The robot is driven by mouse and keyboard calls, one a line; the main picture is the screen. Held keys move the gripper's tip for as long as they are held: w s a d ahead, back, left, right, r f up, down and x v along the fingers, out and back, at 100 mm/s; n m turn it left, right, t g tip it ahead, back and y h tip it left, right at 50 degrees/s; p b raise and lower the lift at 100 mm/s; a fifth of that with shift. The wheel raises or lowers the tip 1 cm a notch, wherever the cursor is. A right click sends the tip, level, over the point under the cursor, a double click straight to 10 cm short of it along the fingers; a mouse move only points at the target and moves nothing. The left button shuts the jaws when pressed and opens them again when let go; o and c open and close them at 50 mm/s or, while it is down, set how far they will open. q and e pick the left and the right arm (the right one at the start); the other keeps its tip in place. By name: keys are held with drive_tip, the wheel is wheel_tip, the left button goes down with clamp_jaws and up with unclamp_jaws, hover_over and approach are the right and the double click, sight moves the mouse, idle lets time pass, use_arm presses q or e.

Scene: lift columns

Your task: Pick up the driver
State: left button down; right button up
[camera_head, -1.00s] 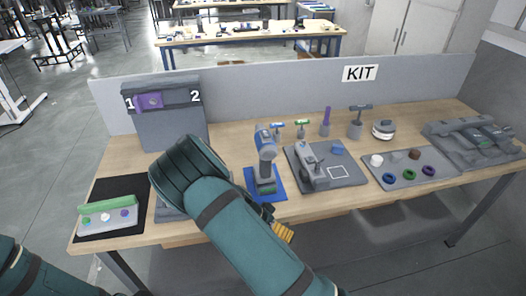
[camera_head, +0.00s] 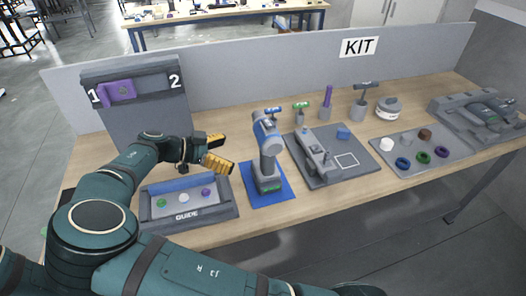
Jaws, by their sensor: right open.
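The driver (camera_head: 264,134), a blue-grey cordless tool, stands upright on a blue mat (camera_head: 284,191) near the middle of the table. My right gripper (camera_head: 217,152) is open and empty, its two yellow-padded fingers apart and pointing right toward the driver. It is left of the driver, with a gap between them, above the back of the guide tray. My right arm loops across the lower left of the view. My left gripper is not in view; only part of my left arm shows at the lower left edge.
The guide tray (camera_head: 227,209) holds a panel with coloured dots, left of the driver. A grey fixture board (camera_head: 362,175) stands close on the right. Small handled tools, including a purple one (camera_head: 327,97), stand behind. A grey panel (camera_head: 140,128) marked 1 and 2 rises at back left.

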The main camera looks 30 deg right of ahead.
sight(261, 158)
drive_tip(key=x, duration=0.7)
drive_tip(key=shift+s+d, duration=0.25)
drive_tip(key=shift+s, duration=0.05)
drive_tip(key=shift+s+f+x, duration=0.1)
drive_tip(key=shift+f+x, duration=0.05)
drive_tip(key=shift+x, duration=1.2)
drive_tip(key=shift+s+f+x, duration=0.1)
drive_tip(key=shift+f+x, duration=0.05)
drive_tip(key=shift+x, duration=1.2)
drive_tip(key=shift+a+r, duration=0.1)
drive_tip(key=shift+a, duration=0.1)
drive_tip(key=c, duration=1.4)
